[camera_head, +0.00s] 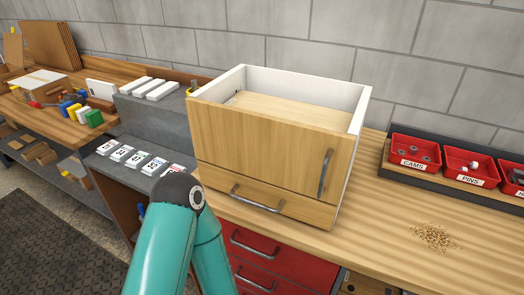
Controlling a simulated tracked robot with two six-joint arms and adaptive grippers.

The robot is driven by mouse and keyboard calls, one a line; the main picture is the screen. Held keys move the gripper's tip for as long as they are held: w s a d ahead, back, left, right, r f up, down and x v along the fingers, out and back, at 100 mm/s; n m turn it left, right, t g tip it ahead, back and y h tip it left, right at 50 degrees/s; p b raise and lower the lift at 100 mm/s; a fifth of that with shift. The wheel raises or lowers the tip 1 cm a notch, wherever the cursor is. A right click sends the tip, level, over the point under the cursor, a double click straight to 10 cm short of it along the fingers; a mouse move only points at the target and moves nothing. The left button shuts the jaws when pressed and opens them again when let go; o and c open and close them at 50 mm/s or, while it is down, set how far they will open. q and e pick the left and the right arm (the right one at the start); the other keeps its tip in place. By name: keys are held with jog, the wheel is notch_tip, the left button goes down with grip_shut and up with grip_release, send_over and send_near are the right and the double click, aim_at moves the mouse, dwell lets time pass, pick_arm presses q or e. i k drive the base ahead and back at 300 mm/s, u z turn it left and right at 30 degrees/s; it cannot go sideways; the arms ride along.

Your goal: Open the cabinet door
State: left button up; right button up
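The cabinet (355,95) stands on the wooden workbench, with white side and back panels and an open top. Its wood-grain door (255,140) is shut flush across the front. A vertical grey door handle (325,174) sits near the door's right edge. Below the door is a shut drawer (295,212) with a horizontal bar handle (255,199). One of my teal arms rises from the bottom edge, left of centre, in front of the cabinet's lower left corner. Neither gripper shows in the picture.
Red bins (415,151) labelled CAMS and PINS stand in a dark tray at the right. A pile of wood shavings (434,237) lies on the bench (375,245). Red drawers (275,255) are under the cabinet. Grey shelves with labelled cards (139,159) stand left of it.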

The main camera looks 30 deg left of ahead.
aim_at(313, 162)
jog(key=z, duration=0.5)
jog(key=k, duration=1.05)
jog(key=u, duration=0.6)
jog(key=i, duration=0.5)
jog(key=z, duration=0.1)
